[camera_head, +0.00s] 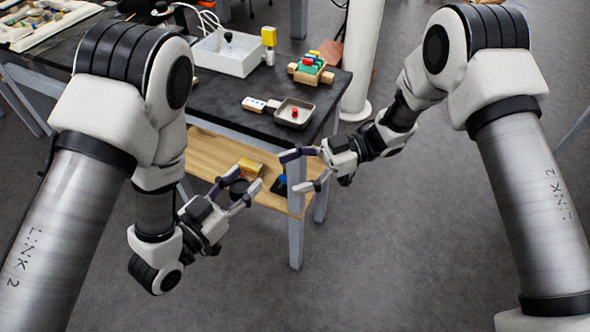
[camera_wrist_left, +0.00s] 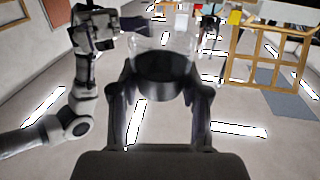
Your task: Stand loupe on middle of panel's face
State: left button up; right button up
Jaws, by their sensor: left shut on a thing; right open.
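My left gripper (camera_head: 240,187) is shut on the loupe, a short dark cylinder (camera_head: 238,187) held in front of the table's lower shelf. In the left wrist view the loupe (camera_wrist_left: 160,74) sits between both fingers, with a clear glassy rim above a dark body. My right gripper (camera_head: 303,172) is open and empty, just right of the left one, near the table's corner leg. I cannot tell for sure which thing is the panel; a pale framed piece (camera_head: 45,22) lies at the table's far left, cut off by the picture edge.
A gold block (camera_head: 250,166) lies on the wooden lower shelf (camera_head: 205,150).

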aim_at(238, 191)
jog(key=x, duration=1.2)
jog(key=shift+w, duration=0.2)
jog(key=c, duration=1.3)
pick_arm(q)
jog(key=o, duration=0.9)
jog(key=shift+c, duration=0.2)
pick_arm(e)
jog(key=shift+o, duration=0.2)
pick_arm(q)
jog(key=shift+o, duration=1.4)
pick_arm(e)
jog(key=shift+c, duration=0.6)
